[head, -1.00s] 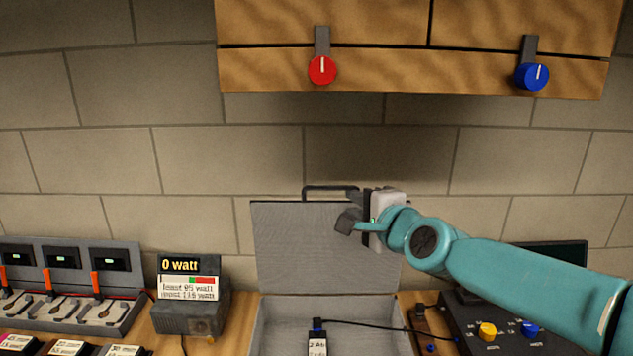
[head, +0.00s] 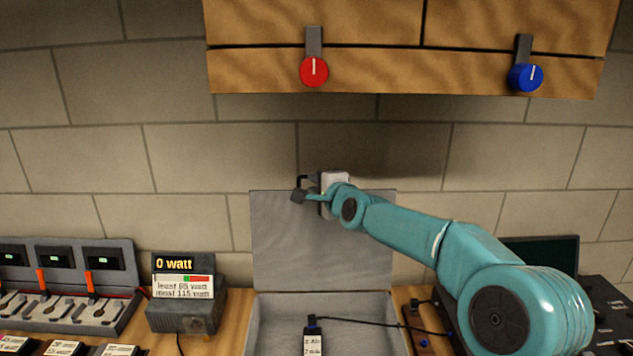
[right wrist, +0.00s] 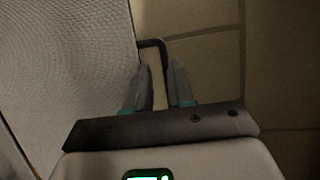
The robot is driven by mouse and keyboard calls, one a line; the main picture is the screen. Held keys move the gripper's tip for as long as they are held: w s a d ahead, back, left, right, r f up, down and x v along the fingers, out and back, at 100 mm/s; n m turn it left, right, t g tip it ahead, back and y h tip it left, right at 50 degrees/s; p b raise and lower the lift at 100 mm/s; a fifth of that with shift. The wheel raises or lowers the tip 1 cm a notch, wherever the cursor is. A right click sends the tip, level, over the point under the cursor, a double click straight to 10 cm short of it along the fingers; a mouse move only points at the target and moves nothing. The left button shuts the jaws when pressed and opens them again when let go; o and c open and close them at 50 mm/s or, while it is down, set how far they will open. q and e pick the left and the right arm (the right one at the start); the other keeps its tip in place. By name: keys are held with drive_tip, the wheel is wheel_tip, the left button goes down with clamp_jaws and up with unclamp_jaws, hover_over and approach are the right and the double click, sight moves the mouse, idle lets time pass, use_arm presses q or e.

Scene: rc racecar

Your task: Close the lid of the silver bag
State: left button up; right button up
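The silver bag stands open on the table, its grey lid (head: 290,240) upright against the wall side and its tray (head: 268,325) below. The lid's black handle (head: 302,179) is at its top edge, partly hidden by my right gripper. My right gripper (head: 305,189) is at the lid's top edge by the handle. In the right wrist view its two fingers (right wrist: 160,88) stand apart, with the dark handle (right wrist: 153,43) running down between them and a strip of wall showing in the gap. My left gripper is not in view.
A black device (head: 313,340) with a cable lies in the bag's tray. A watt meter (head: 187,305) and a charger rack (head: 75,270) stand left. A wooden cabinet (head: 400,70) with red and blue knobs hangs above. My right arm covers the right side.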

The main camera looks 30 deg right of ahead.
drive_tip(key=shift+r, duration=0.1)
drive_tip(key=shift+s+r, duration=0.1)
drive_tip(key=shift+s, duration=0.1)
drive_tip(key=shift+c, duration=1)
drive_tip(key=shift+w, duration=0.1)
clamp_jaws()
drive_tip(key=shift+w, duration=0.2)
drive_tip(key=shift+s, duration=0.1)
drive_tip(key=shift+c, duration=1.1)
unclamp_jaws()
